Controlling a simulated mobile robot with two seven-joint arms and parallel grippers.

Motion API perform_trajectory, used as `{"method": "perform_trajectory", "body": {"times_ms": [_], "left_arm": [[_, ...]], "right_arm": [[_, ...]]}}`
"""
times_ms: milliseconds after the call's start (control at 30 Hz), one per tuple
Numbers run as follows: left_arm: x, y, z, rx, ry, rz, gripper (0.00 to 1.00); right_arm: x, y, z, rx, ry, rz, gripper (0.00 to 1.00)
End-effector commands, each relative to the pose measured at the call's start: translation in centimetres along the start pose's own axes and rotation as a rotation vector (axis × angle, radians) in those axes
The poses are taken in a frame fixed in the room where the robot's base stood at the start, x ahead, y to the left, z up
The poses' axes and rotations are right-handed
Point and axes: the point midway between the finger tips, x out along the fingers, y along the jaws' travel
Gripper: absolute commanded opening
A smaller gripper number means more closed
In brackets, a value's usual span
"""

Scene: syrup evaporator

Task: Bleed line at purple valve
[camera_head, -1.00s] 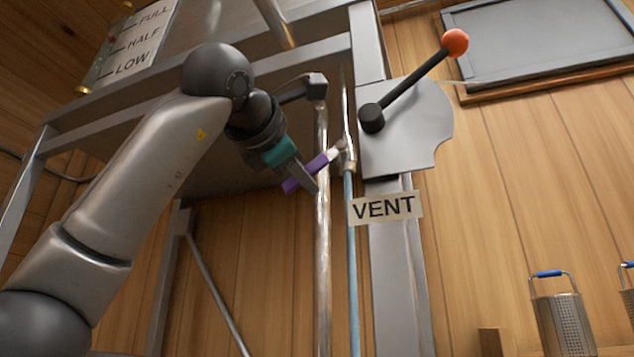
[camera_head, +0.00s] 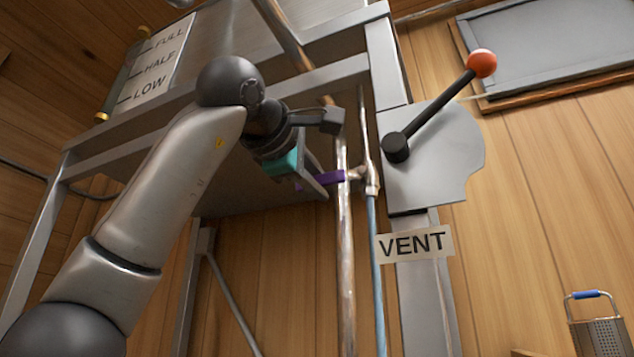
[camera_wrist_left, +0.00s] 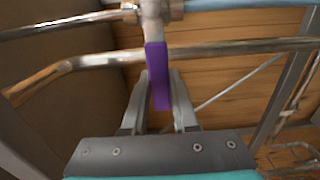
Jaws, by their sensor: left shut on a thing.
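The purple valve handle (camera_head: 332,179) sticks out to the left, near level, from a metal valve fitting (camera_head: 368,182) on a thin pipe with a light blue lower part (camera_head: 377,270). My left gripper (camera_head: 318,180) is shut on this handle, left of the fitting. In the left wrist view, the purple handle (camera_wrist_left: 157,62) lies between the two fingers of the left gripper (camera_wrist_left: 160,82), and its upper end meets the fitting. The fingers hide part of the handle in the head view. My right gripper is not in view.
A bare metal pipe (camera_head: 345,250) runs upright close to the handle. Right of it are a plate with an orange-knobbed lever (camera_head: 440,105) and a VENT sign (camera_head: 415,244). A metal tank (camera_head: 230,60) on a frame stands above. A perforated basket (camera_head: 597,325) is lower right.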

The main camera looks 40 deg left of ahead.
Motion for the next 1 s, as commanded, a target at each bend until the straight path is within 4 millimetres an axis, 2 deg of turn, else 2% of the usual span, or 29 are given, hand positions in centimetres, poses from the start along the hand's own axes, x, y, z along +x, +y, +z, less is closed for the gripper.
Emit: {"method": "perform_trajectory", "body": {"times_ms": [367, 400, 633, 667, 1000], "left_arm": [[-0.10, 0.22, 0.06, 0.009, -0.001, 0.006, 0.00], [-0.10, 0.23, 0.06, 0.009, -0.001, 0.007, 0.29], [-0.07, 0.16, 0.05, 0.007, -0.001, 0.004, 0.55], [-0.06, 0.14, 0.04, 0.007, -0.001, 0.004, 0.57], [-0.60, 0.07, 0.03, 0.006, -0.001, 0.004, 0.57]], "right_arm": [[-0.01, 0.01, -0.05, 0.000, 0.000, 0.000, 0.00], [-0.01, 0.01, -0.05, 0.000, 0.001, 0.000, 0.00], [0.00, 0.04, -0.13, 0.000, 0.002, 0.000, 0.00], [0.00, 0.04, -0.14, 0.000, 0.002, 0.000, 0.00], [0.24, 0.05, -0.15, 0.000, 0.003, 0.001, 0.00]]}}
